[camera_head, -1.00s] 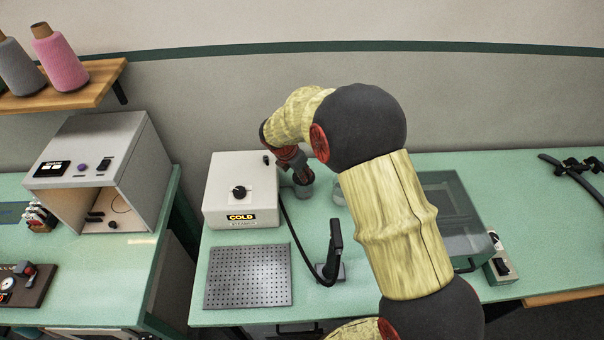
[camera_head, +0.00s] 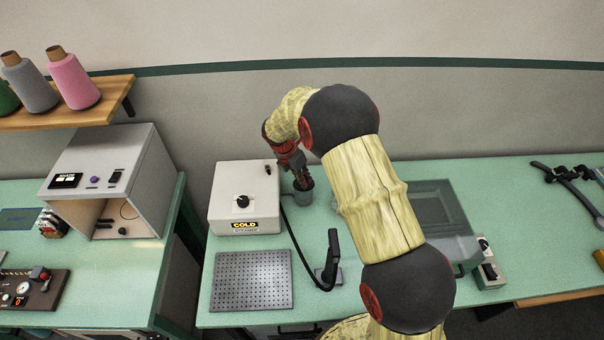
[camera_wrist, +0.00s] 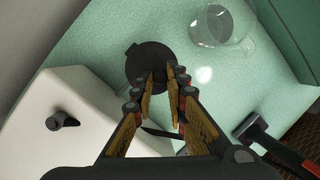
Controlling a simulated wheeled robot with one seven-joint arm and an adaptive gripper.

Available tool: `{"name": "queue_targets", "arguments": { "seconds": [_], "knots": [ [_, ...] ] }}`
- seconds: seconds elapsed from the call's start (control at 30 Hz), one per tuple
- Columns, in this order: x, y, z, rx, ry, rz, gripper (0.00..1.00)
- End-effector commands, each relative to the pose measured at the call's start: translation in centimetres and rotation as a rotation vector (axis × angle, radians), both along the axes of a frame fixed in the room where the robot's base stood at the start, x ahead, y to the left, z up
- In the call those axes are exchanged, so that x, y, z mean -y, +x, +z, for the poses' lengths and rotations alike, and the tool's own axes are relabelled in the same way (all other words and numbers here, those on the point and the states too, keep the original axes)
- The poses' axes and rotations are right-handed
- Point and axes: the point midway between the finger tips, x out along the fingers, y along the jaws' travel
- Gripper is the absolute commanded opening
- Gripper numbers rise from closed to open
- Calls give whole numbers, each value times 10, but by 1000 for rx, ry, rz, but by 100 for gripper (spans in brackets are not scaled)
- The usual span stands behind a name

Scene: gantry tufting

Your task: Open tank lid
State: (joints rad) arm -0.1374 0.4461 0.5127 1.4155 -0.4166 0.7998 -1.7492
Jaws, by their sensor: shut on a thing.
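The tank (camera_head: 303,197) is a small grey-green cup beside the right side of the white steamer box (camera_head: 232,200). Its lid is a dark round disc (camera_wrist: 148,58) with a small tab at its edge, seen from above in the wrist view. My gripper (camera_head: 302,180) points down at the tank from above; in the wrist view its fingers (camera_wrist: 161,78) come close together over the middle of the lid. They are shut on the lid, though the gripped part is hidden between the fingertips. I cannot tell whether the lid sits fully on the tank or is slightly raised.
A clear glass vessel (camera_wrist: 222,28) stands beside the tank. A black steam handpiece (camera_head: 332,258) with a hose stands in front, near a perforated metal plate (camera_head: 252,280). A transparent bin (camera_head: 445,215) lies to the right, partly behind my arm.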

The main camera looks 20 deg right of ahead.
Motion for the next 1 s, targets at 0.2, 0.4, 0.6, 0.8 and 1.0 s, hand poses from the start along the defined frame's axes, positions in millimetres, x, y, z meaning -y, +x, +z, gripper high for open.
{"name": "queue_targets", "arguments": {
  "seconds": [0.2,0.4,0.6,0.8,1.0],
  "knots": [
    [2,7,11,-103,20,-1,0],
    [3,15,14,-210,42,-1,0],
    [5,25,17,-330,67,-1,0],
    [6,33,19,-436,88,0,0],
    [8,39,20,-517,103,0,0]
  ]
}}
